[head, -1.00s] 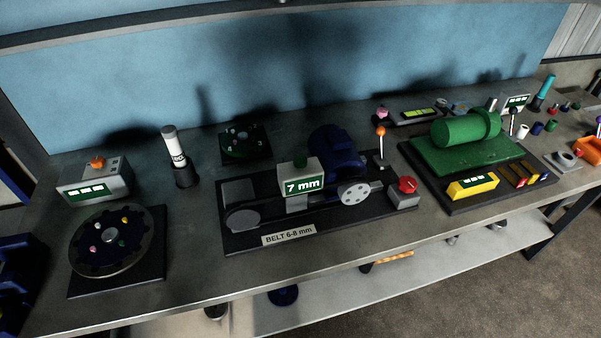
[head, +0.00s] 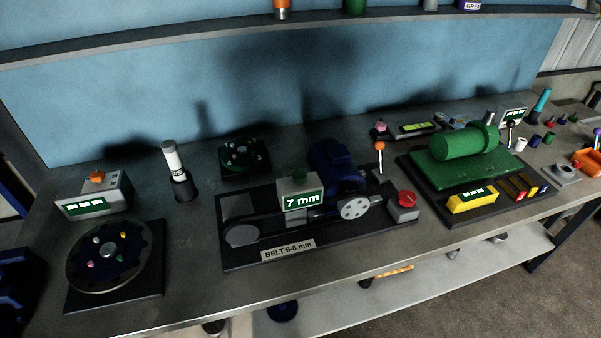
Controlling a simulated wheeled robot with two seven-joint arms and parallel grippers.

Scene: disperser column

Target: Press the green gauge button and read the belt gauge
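The belt gauge (head: 301,200) stands on the black base of the belt drive at the middle of the bench. Its green display reads "7 mm". The green gauge button (head: 299,176) sits on top of the gauge box. A label (head: 288,250) on the front of the base reads "BELT 6-8 mm". The belt drive has a blue motor (head: 337,167), a light pulley (head: 355,208) and a grey pulley (head: 241,235).
A red button box (head: 404,207) and an orange-knobbed lever (head: 379,152) stand right of the gauge. A round disc unit (head: 108,256) and a display box (head: 93,195) are at left. A green machine (head: 465,142) stands at right. The bench front edge is clear.

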